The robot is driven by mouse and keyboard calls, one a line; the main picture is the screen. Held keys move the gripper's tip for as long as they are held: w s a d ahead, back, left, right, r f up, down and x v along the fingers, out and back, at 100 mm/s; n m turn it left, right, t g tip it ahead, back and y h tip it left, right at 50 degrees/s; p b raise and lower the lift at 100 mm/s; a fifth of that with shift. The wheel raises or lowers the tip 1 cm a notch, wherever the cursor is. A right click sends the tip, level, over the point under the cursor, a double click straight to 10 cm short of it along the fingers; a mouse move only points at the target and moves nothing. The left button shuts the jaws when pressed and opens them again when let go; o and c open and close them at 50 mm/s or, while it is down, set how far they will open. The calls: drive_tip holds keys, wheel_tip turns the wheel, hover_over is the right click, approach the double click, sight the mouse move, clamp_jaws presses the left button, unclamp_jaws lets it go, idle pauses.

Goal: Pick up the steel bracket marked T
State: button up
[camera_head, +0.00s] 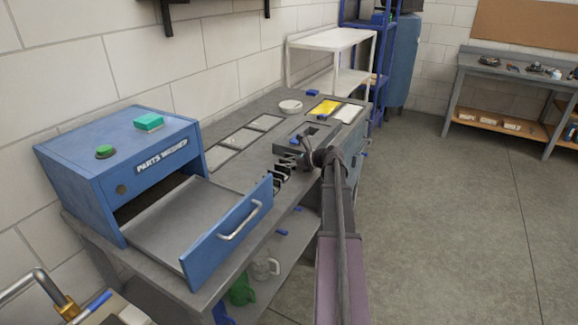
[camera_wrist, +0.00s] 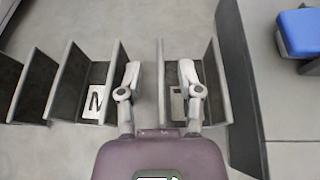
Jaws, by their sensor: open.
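Several grey steel brackets with upright walls stand in a row in the wrist view. One bracket (camera_wrist: 67,80) carries a white label reading N. The bracket to its right (camera_wrist: 216,84) has a white label partly covered by my right finger, and I cannot read its letter. No T can be made out. My gripper (camera_wrist: 160,75) is open and empty. Its fingers are on either side of that right bracket's left wall; contact cannot be told. In the head view, my gripper (camera_head: 304,158) is over the bench beside the small dark brackets (camera_head: 279,180).
The grey bench (camera_head: 232,133) holds a blue parts washer (camera_head: 110,150) with its drawer (camera_head: 228,235) pulled out. A white round dish (camera_head: 291,107) and a yellow panel (camera_head: 325,107) are farther back. A blue block (camera_wrist: 300,32) is right of the brackets. Floor at right is clear.

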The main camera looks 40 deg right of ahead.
sight(287, 154)
clamp_jaws()
drive_tip(key=shift+r, duration=0.15)
idle(0.5)
wheel_tip(287, 154, up, 3)
drive_tip(key=p, duration=0.3)
drive_tip(key=shift+r+p, duration=0.2)
drive_tip(key=shift+p, duration=0.15)
drive_tip(key=s+d, duration=0.2)
drive_tip(key=s, duration=0.5)
drive_tip(key=s+d+r+p, duration=0.1)
drive_tip(key=s+d, duration=0.2)
drive_tip(key=s, duration=0.5)
drive_tip(key=shift+d+r, duration=0.15)
drive_tip(key=shift+d, duration=0.1)
